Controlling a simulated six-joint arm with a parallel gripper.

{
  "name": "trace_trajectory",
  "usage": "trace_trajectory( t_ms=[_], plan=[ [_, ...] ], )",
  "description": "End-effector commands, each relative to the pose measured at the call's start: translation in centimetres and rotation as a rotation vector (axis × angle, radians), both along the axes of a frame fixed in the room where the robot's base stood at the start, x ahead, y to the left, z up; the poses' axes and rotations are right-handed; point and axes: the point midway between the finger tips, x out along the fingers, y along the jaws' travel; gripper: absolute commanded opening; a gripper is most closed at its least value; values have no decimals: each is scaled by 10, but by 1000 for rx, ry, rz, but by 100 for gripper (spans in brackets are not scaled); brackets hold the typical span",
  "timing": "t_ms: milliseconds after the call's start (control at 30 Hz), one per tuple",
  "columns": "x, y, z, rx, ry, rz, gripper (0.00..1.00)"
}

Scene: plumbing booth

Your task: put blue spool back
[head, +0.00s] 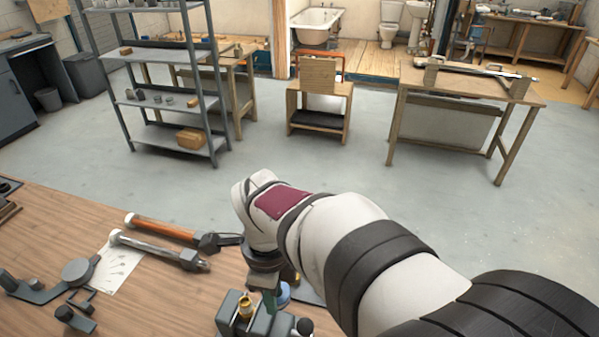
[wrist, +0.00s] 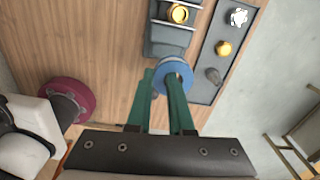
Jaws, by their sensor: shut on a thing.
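The blue spool (wrist: 173,76) is a round blue piece held between the green fingers of my gripper (wrist: 170,82) in the wrist view. It is close beside a dark grey fixture (wrist: 168,47) with a brass fitting (wrist: 180,13). I cannot tell whether the spool touches the fixture or the bench. In the head view the blue spool (head: 284,294) shows only partly below my wrist, just right of the fixture (head: 229,314). My gripper (head: 271,299) is mostly hidden there by the arm.
A grey strip (wrist: 209,91) beside the spool carries a brass piece (wrist: 223,48), a white piece (wrist: 238,17) and a grey knob (wrist: 213,75). An orange-handled tool (head: 165,228) and a grey tool (head: 155,250) lie left on the wooden bench (head: 50,220).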

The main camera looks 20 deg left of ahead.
Motion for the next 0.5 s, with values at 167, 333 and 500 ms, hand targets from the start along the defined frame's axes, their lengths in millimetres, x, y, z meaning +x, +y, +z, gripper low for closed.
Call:
trace_trajectory(
  t_ms=[167, 333, 500],
  plan=[
    [35, -46, 22, -1, -2, 297, 0],
    [59, -92, 41, -3, 0, 596, 0],
    [71, -128, 56, -3, 2, 824, 0]
  ],
)
